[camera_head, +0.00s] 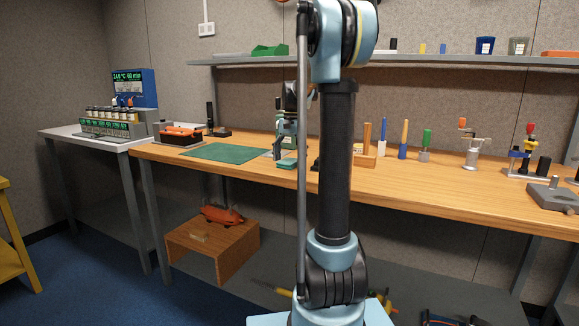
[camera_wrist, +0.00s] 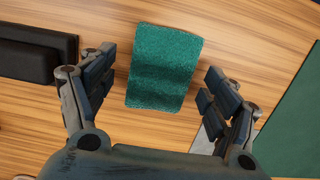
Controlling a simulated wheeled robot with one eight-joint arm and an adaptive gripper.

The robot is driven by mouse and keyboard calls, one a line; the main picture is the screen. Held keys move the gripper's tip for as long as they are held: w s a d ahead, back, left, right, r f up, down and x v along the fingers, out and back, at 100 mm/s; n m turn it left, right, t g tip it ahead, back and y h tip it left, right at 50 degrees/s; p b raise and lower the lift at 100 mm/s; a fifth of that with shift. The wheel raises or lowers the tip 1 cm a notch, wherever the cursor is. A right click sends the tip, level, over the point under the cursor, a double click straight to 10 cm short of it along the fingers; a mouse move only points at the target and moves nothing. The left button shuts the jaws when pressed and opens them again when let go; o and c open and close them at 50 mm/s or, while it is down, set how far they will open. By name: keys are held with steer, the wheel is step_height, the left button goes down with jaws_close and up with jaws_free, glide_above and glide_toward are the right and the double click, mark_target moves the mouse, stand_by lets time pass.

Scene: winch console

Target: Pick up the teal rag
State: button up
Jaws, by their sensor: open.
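The teal rag (camera_wrist: 165,65) lies on the wooden bench top in the wrist view. It is a roughly rectangular, textured cloth with soft folds. It also shows in the head view as a small teal patch (camera_head: 287,163) at the foot of my gripper. My gripper (camera_wrist: 157,92) is open, one finger on each side of the rag, with bare wood showing between each finger and the cloth. The fingers do not touch the rag. In the head view my arm hides part of the bench around my gripper.
A green mat (camera_head: 222,152) lies on the bench left of the rag; its edge shows in the wrist view (camera_wrist: 297,135). A black object (camera_wrist: 38,57) sits close to one finger. A wooden block with upright tools (camera_head: 363,160) stands right of my arm.

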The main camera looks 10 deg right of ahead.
mark_target(289, 159)
steer(key=shift+f, duration=0.1)
steer(key=c, duration=1.1)
step_height(289, 159, up, 10)
steer(key=o, duration=0.5)
steer(key=c, duration=0.4)
steer(key=shift+c, duration=0.2)
